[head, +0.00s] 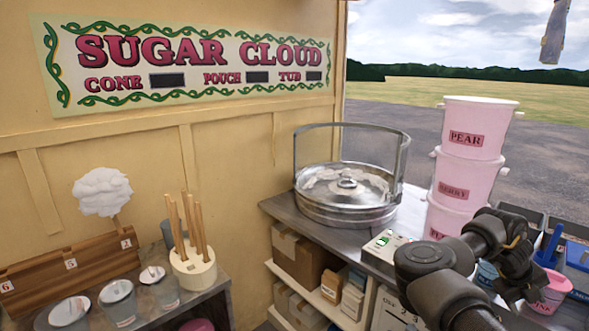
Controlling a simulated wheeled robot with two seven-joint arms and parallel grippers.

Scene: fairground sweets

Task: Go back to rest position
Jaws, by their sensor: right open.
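My right arm comes in at the bottom right, in front of the counter. It bends at a dark joint and its right gripper (514,292) points down over the counter's right part, near a pink cup (550,290). The gripper is open and I see nothing held in it. Its fingers are small and partly hidden by my own wrist. My left arm and left gripper are not in the head view.
A stack of pink tubs (467,180) stands just behind my right arm. The round metal sugar machine (347,195) is further left on the counter. A cotton cloud (103,192) and a stick holder (193,268) stand at left. Open floor lies between the counters.

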